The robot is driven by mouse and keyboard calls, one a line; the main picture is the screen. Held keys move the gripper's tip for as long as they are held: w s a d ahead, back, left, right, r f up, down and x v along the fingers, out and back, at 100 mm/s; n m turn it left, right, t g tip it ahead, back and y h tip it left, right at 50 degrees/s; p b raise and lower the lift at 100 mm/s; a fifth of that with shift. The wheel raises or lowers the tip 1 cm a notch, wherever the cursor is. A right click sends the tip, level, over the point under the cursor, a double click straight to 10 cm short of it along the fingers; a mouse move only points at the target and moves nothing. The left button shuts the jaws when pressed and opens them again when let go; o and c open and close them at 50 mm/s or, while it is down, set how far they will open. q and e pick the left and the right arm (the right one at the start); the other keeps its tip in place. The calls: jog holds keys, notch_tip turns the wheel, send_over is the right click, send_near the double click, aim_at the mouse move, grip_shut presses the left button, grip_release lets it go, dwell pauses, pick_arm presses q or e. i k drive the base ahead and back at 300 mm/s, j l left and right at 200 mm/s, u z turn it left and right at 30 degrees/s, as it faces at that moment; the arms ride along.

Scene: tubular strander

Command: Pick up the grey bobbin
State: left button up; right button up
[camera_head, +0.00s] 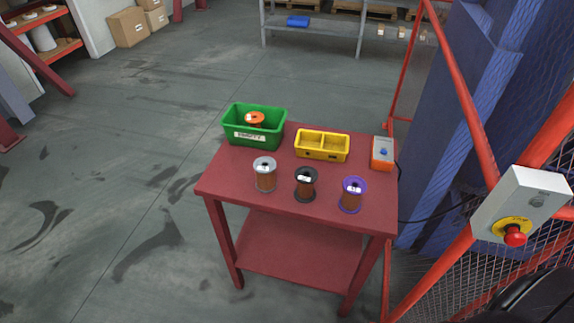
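The grey bobbin (265,174) stands upright on the red table (320,222), left of the other bobbins in its row. It has pale grey flanges and copper-coloured winding. A black bobbin (305,184) stands to its right, and a purple bobbin (352,194) stands further right. Neither of my grippers is in the camera_head view, and nothing touches the grey bobbin from above.
A green bin (238,138) holding an orange bobbin (255,119) and a yellow tray (321,156) stand behind the row. A small control box (383,153) sits at the table's right. Red fence bars and an emergency-stop box (522,204) are on the right. Open floor lies left.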

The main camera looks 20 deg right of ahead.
aim_at(266, 175)
jog(key=i+j, duration=0.7)
jog(key=j, duration=0.15)
